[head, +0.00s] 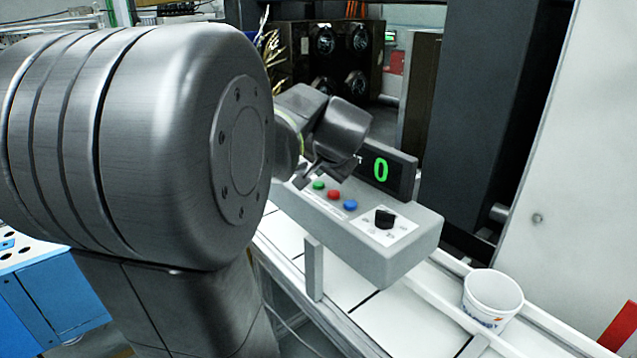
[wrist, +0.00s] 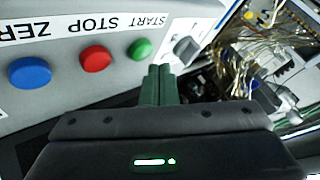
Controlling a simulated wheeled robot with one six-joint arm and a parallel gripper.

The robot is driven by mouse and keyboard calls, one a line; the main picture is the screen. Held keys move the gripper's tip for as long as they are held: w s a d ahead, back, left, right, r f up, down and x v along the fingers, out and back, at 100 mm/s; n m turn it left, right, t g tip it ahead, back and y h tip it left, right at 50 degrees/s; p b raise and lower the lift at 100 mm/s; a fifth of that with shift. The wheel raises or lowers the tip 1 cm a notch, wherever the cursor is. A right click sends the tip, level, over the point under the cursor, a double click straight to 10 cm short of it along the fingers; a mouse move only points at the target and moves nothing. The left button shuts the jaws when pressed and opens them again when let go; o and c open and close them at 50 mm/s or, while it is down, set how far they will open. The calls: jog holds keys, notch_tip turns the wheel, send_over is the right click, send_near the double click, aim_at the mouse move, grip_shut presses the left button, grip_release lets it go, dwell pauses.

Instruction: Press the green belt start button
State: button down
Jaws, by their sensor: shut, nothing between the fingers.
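The green start button (head: 319,185) sits at the left end of a row on the grey control box (head: 400,253). In the wrist view the green button (wrist: 140,49) lies just beyond my fingertips, by an upside-down START label. In the wrist view my gripper's fingers (wrist: 159,68) are together, pointing toward the panel beside the button. I cannot tell whether they touch the panel.
A red button (head: 334,195) and a blue button (head: 350,205) sit beside the green one, then a black knob (head: 384,217). A display (head: 388,170) reading 0 stands behind. A white tub (head: 492,298) stands on the belt at right. Loose wires (wrist: 265,40) show in the wrist view.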

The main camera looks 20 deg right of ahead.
dwell(0.7)
jog(key=shift+f+b, duration=0.35)
jog(key=shift+f, duration=0.1)
